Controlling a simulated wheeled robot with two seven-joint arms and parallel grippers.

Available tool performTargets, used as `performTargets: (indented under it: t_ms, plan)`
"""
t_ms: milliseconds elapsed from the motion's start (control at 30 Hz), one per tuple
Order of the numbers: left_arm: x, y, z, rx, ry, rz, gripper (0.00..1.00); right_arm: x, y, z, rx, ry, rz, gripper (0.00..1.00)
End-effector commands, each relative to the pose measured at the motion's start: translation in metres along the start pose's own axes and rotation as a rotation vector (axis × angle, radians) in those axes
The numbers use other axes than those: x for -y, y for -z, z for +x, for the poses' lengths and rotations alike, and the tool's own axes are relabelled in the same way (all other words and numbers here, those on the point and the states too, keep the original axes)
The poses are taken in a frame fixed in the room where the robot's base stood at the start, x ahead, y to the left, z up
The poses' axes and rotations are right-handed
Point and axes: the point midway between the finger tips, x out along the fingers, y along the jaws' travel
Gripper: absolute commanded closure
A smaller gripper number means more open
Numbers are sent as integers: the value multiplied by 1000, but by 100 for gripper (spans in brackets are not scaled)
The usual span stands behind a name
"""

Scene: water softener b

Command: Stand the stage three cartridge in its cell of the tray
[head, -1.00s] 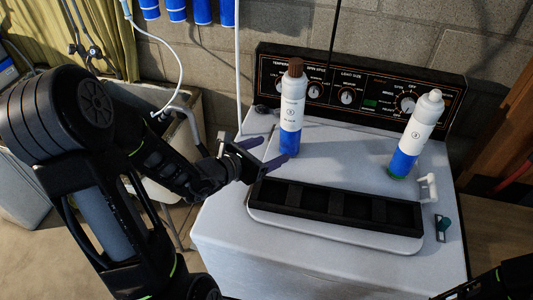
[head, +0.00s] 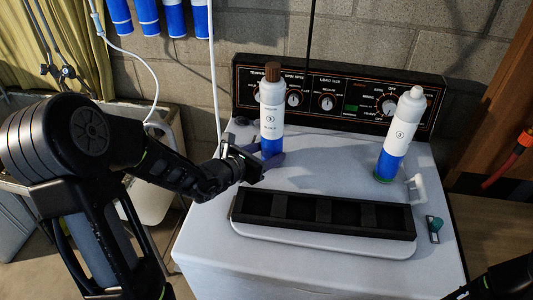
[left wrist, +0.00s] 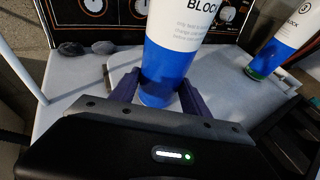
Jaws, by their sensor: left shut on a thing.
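A cartridge with a brown cap, white upper body and blue lower part (head: 271,112) stands upright on the white machine top, left of centre. My left gripper (head: 263,154) is shut around its blue lower part. In the left wrist view, purple fingers lie on both sides of the blue part (left wrist: 168,68). A second, white-capped cartridge with a green base (head: 400,135) stands at the right. The black tray (head: 325,230), with several empty cells, lies in front. My right gripper is out of view.
The control panel (head: 330,98) rises behind the cartridges. A white fitting (head: 416,187) and a small teal-and-grey item (head: 434,228) lie right of the tray. The machine top between the two cartridges is clear.

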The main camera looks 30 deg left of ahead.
Motion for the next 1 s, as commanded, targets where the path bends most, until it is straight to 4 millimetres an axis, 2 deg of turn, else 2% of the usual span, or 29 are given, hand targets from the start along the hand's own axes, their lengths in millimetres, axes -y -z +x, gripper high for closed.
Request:
performTargets:
  t_ms: [33,400,567,1000]
  plan:
    - [0,0,0,-1,0,0,62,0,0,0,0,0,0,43]
    - [0,-1,0,2,0,1,91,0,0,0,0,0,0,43]
    - [0,-3,-1,2,-1,1,92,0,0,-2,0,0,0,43]
    - [0,-24,-9,2,-1,1,92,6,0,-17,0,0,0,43]
